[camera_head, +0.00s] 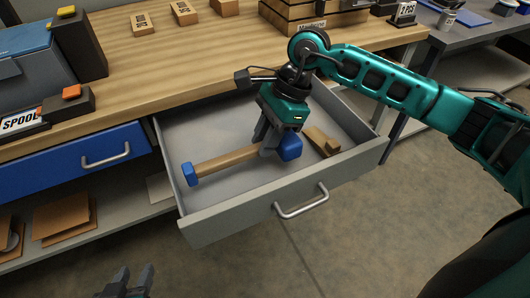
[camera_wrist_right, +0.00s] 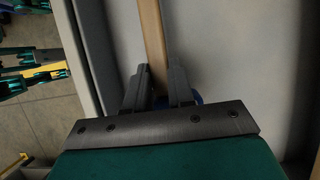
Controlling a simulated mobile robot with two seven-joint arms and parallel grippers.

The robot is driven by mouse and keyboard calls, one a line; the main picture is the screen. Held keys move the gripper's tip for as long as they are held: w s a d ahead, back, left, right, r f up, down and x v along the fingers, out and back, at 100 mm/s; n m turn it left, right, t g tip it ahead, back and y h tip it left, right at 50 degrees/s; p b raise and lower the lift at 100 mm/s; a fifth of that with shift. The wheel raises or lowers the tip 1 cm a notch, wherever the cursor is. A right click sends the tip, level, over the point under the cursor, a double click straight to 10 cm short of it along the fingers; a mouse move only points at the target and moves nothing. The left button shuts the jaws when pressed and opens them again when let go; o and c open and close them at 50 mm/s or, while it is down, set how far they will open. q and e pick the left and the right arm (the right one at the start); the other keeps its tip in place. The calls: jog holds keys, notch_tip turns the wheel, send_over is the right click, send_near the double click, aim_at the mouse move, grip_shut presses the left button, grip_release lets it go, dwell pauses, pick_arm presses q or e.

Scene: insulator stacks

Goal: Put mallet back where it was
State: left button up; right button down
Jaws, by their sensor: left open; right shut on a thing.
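The mallet (camera_head: 228,160) has a wooden handle and blue ends. It is over or in the open grey drawer (camera_head: 205,223); I cannot tell whether it touches the drawer floor. My right gripper (camera_head: 268,147) is shut on the mallet's handle near the larger blue end at the right. In the right wrist view the handle (camera_wrist_right: 154,45) runs up from between the fingers of the right gripper (camera_wrist_right: 160,88), and the blue end is mostly hidden behind them. My left gripper (camera_head: 128,283) is open and empty at the bottom edge, below and left of the drawer, apart from everything.
A small wooden block or wedge (camera_head: 322,141) lies in the drawer's right part. A blue drawer (camera_head: 75,173) at the left is closed. The wooden bench top (camera_head: 190,62) carries small labelled blocks, a "SPOOL" sign (camera_head: 25,122) and dark boxes.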

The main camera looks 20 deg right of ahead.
pick_arm(q)
jog(key=shift+w+f, duration=0.1)
jog(key=shift+f, duration=0.05)
pick_arm(e)
jog(key=shift+f, duration=2.2)
jog(key=shift+f+b, duration=0.1)
jog(key=shift+b, duration=0.25)
jog(key=c, duration=1)
grip_release()
jog(key=shift+r, duration=0.2)
jog(key=p+v, duration=0.1)
jog(key=v, duration=0.9)
jog(key=shift+r, duration=0.2)
pick_arm(q)
jog(key=shift+s+a, duration=0.25)
pick_arm(e)
jog(key=shift+v, duration=0.75)
